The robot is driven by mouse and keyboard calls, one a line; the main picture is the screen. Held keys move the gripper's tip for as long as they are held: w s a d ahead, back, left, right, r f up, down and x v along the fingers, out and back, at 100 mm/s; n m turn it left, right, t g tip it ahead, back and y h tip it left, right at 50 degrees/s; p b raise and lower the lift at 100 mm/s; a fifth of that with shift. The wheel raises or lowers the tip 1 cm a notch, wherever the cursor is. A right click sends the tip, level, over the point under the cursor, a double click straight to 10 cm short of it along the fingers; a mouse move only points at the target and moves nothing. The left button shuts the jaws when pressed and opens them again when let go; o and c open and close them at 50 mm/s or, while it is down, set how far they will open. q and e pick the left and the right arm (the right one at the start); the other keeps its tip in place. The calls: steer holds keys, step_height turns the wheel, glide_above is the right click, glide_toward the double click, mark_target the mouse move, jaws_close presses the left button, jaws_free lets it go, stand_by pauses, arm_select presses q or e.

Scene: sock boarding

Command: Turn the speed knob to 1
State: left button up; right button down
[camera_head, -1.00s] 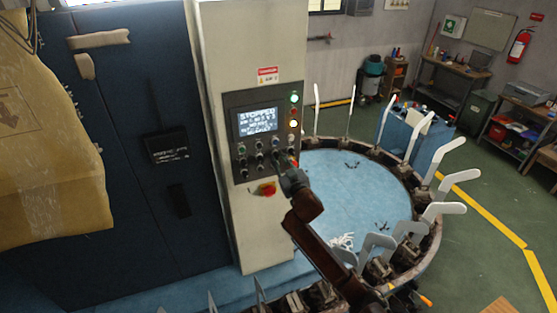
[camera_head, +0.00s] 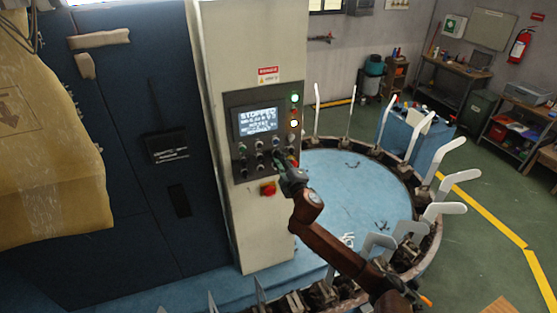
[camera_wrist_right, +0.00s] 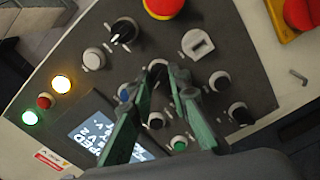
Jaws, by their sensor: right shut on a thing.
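The control panel (camera_head: 240,151) is on the cream machine column, with rows of knobs and buttons under a lit screen (camera_head: 258,122) that reads STOPPED. My right gripper (camera_head: 281,163) is at the panel's lower right. In the right wrist view the same gripper (camera_wrist_right: 162,80) has its two greenish fingers shut on a dark knob (camera_wrist_right: 157,70), which is partly hidden between the fingertips. The knob labels and pointer position are not readable, so I cannot confirm the speed setting. My left gripper is not in view.
Another black knob (camera_wrist_right: 123,31) and several buttons lie close around the fingers. A round blue table (camera_head: 350,190) ringed by upright white sock boards (camera_head: 451,152) stands to the right.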

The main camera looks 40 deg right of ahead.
steer(key=shift+f+n, duration=0.1)
steer(key=shift+n, duration=2.1)
steer(key=c, duration=1.8)
jaws_free()
steer(key=v, duration=1.2)
steer(key=shift+f, duration=0.15)
